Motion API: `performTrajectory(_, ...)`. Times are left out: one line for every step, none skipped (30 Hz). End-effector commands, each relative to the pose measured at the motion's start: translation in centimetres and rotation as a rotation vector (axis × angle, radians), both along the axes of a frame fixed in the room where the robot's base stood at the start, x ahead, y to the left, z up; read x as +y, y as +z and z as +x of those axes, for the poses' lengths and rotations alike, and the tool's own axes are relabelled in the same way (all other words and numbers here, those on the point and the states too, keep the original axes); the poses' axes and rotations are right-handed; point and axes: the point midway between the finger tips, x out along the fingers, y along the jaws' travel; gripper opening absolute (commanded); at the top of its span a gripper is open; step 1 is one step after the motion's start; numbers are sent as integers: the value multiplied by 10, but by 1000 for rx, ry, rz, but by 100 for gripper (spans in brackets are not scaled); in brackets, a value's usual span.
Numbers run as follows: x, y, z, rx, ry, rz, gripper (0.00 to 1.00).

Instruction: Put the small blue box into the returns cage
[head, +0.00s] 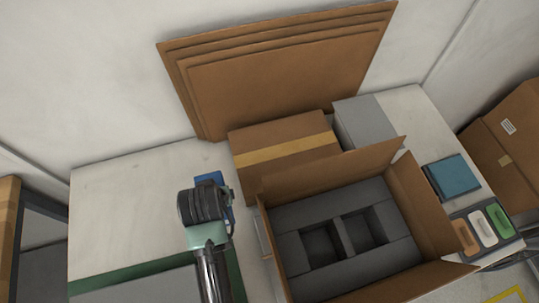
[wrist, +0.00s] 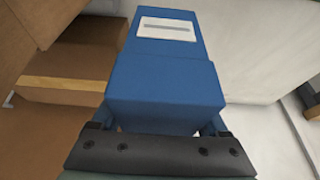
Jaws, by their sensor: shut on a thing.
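The small blue box (wrist: 165,85) fills the middle of the wrist view, with a white label on its far part. My gripper (wrist: 165,130) is shut on it, one finger at each side of its near end. In the head view my gripper (head: 218,190) is over the table, left of the open carton, and hides most of the blue box (head: 212,178). Whether the box touches the table I cannot tell. I cannot make out a returns cage in either view.
An open carton (head: 432,205) with grey foam stands right of my gripper. A taped box (head: 285,140), a grey box (head: 365,122) and leaning cardboard sheets (head: 270,75) stand behind. A teal box (head: 452,177) and a small tray (head: 505,241) lie right. The table's left part (head: 120,205) is clear.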

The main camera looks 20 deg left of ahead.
Motion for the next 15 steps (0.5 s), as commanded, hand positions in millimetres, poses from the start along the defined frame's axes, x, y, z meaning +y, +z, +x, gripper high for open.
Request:
performTrajectory(0,0,0,-2,0,1,13)
performTrajectory(0,1,0,-2,0,1,13)
performTrajectory(0,1,0,-1,0,1,13)
performTrajectory(0,0,0,-1,0,1,13)
performTrajectory(0,-2,0,-1,0,1,13)
performTrajectory(0,-7,0,1,0,-1,13)
performTrajectory(0,-12,0,3,0,-2,13)
performTrajectory(0,-17,-1,3,0,-2,13)
performTrajectory(0,-25,-1,3,0,-2,13)
performTrajectory(0,-31,-1,3,0,-2,13)
performTrajectory(0,-36,0,3,0,-2,13)
performTrajectory(0,-43,0,2,-1,-1,13)
performTrajectory(0,-47,0,2,-1,-1,13)
performTrajectory(0,-50,0,1,-1,0,13)
performTrajectory(0,-54,0,1,-1,0,13)
